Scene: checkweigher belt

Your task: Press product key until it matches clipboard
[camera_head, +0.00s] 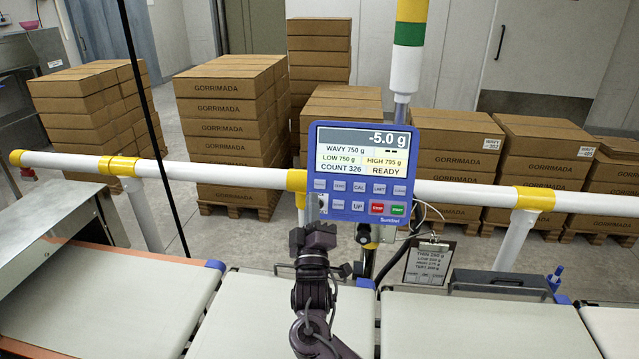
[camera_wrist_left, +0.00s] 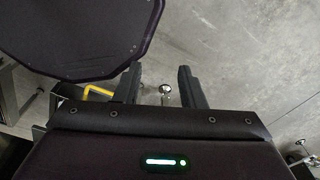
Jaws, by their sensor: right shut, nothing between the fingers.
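The blue checkweigher panel (camera_head: 361,171) is upright on the rail. Its screen (camera_head: 363,152) reads -5.0 g, WAVY 750 g, LOW 750 g, HIGH 795 g, COUNT 326, READY. Two rows of keys sit below it; most labels are too small to read. The clipboard (camera_head: 429,264) hangs low right of the panel; its sheet seems to read THIN 250 g, with smaller lines unclear. My right gripper (camera_head: 313,236) is shut and empty, just below the panel's lower left corner; whether it touches cannot be told. My left gripper (camera_wrist_left: 160,88) is open and empty, showing only in the left wrist view.
White conveyor belts (camera_head: 255,315) run across the front. A white rail (camera_head: 230,174) with yellow joints crosses behind them. A signal tower (camera_head: 407,60) rises behind the panel. A dark box (camera_head: 500,283) sits right of the clipboard. Stacked cartons (camera_head: 228,110) stand behind the rail.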

